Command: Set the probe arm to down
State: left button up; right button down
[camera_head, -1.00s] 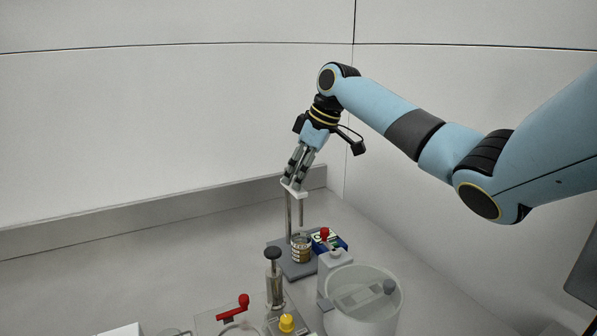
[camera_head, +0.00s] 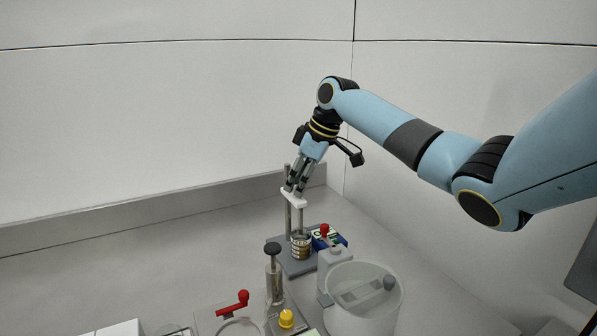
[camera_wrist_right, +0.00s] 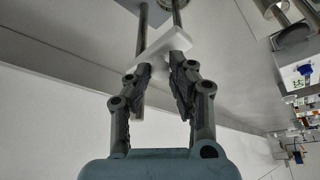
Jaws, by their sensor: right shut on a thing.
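The probe arm (camera_head: 294,198) is a short white bar on the metal post (camera_head: 288,222) of a grey stand (camera_head: 299,268). The post's top sticks up above the bar. A thin metal probe (camera_head: 300,218) hangs from the bar over a labelled cup (camera_head: 301,246) on the stand's base; I cannot tell whether its tip is inside the cup. My right gripper (camera_head: 295,189) reaches down from above and is shut on the probe arm. The right wrist view also shows the white bar (camera_wrist_right: 165,46) between the fingers. My left gripper is out of view.
A blue and white box (camera_head: 330,237) lies right of the cup. The counter at left is bare.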

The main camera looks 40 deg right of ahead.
notch_tip(320, 180, down, 4)
jog(key=shift+b, duration=0.3)
jog(key=c, duration=1.2)
grip_release()
jog(key=shift+o, duration=0.2)
jog(key=shift+r, duration=0.15)
jog(key=v, duration=1.1)
jog(key=shift+r, duration=0.35)
jog(key=shift+s, duration=0.15)
